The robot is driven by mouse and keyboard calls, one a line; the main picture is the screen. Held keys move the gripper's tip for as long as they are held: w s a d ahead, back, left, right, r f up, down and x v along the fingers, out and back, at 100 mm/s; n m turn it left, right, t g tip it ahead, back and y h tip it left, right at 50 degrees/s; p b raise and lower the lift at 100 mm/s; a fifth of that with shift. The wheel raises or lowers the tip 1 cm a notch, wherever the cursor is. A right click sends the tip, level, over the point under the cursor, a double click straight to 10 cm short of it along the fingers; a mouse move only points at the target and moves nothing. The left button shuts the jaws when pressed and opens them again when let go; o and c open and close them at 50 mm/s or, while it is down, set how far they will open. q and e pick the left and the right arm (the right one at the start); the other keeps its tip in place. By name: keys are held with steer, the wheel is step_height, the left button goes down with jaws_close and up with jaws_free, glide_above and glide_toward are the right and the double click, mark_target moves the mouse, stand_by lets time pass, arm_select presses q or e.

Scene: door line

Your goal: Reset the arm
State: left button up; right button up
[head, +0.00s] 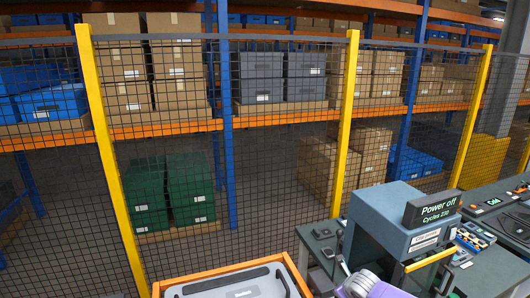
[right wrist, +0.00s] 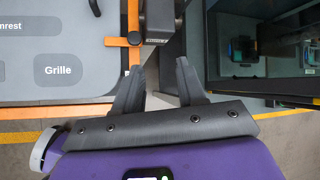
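My right gripper (right wrist: 160,66) shows in the right wrist view with its two dark fingers spread apart and nothing between them. It is over the gap between a grey tray (right wrist: 60,78) on the left and a dark open-fronted machine (right wrist: 215,50) on the right. In the head view a purple part of my right arm (head: 366,286) shows at the bottom edge, in front of the grey-blue machine (head: 385,210); the fingers are not clear there. My left arm and gripper are in neither view.
The grey tray in an orange frame (head: 282,262) stands at the bottom middle. A "Power off" display (head: 433,208) tops the machine, beside a bench (head: 495,270) with small parts. A mesh fence with yellow posts (head: 345,120) stands behind, before racks of boxes.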

steer(key=s+a+f+n+g+y, duration=0.1)
steer(key=s+a+f+n, duration=0.5)
steer(key=s+f+n, duration=0.25)
steer(key=s+a+f+n+g+y, duration=0.1)
steer(key=s+a+f+n, duration=0.5)
steer(key=s+f+n, duration=0.25)
steer(key=s+a+f+n+g+y, duration=0.1)
steer(key=s+f+n+g, duration=0.15)
steer(key=s, duration=0.55)
steer(key=s+a+f+n+g+b, duration=0.15)
steer(key=s+n, duration=0.25)
steer(key=s, duration=0.4)
steer(key=s+a+f+n+g+y+p, duration=0.15)
steer(key=s+n, duration=0.25)
steer(key=s, duration=0.5)
arm_select(q)
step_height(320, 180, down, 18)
steer(key=b, duration=1.8)
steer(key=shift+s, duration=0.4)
arm_select(e)
step_height(320, 180, down, 18)
steer(key=w, duration=0.1)
steer(key=shift+a+m, duration=0.15)
steer(key=shift+m, duration=0.2)
steer(key=shift+r+h, duration=0.15)
steer(key=shift+h, duration=0.1)
